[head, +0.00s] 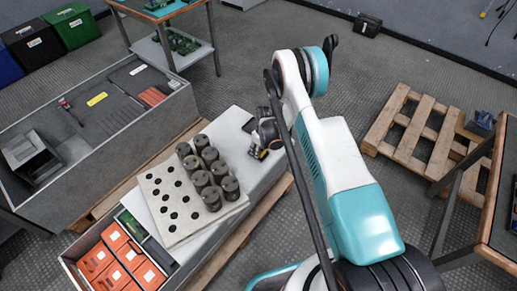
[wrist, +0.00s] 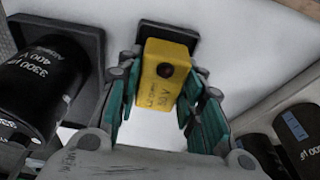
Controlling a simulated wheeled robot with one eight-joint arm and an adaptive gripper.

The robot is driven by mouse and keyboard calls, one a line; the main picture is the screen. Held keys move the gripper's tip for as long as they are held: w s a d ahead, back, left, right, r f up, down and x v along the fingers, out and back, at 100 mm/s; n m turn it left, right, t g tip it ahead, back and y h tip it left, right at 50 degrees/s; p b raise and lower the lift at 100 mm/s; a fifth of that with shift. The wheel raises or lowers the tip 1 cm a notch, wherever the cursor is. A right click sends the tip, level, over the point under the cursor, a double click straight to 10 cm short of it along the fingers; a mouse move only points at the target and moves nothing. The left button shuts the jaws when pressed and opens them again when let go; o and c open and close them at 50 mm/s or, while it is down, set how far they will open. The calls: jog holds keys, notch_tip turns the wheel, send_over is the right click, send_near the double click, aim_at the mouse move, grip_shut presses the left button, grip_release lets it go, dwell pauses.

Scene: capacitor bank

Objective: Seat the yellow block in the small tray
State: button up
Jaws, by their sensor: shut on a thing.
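The yellow block (wrist: 165,75) is between the teal fingers of my gripper (wrist: 163,98) in the wrist view, with a dark round spot and small print on it. In the head view my gripper (head: 262,150) is over the pale bench top, right of the capacitors, with a bit of yellow showing at its tip. A small black square tray (wrist: 166,33) shows just beyond the block in the wrist view; the block hides part of it. A dark square (head: 250,125) on the pale top in the head view may be the same tray. I cannot tell whether block and tray touch.
Several dark capacitors (head: 209,170) stand in a pale holed plate (head: 158,203) left of my gripper. One large black capacitor (wrist: 38,85) is close on the left in the wrist view, before another dark square (wrist: 85,40). Dark cylinders (wrist: 300,135) are at lower right.

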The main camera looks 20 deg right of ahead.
jog(key=shift+s+f, duration=0.1)
jog(key=shift+f, duration=0.1)
dwell(0.7)
jog(key=o, duration=1.3)
jog(key=shift+f, duration=0.1)
jog(key=r, duration=0.4)
jog(key=s+r, duration=0.1)
jog(key=r, duration=0.3)
jog(key=d+r, duration=0.1)
jog(key=r, duration=0.3)
jog(key=shift+s, duration=0.15)
jog(key=shift+r, duration=0.1)
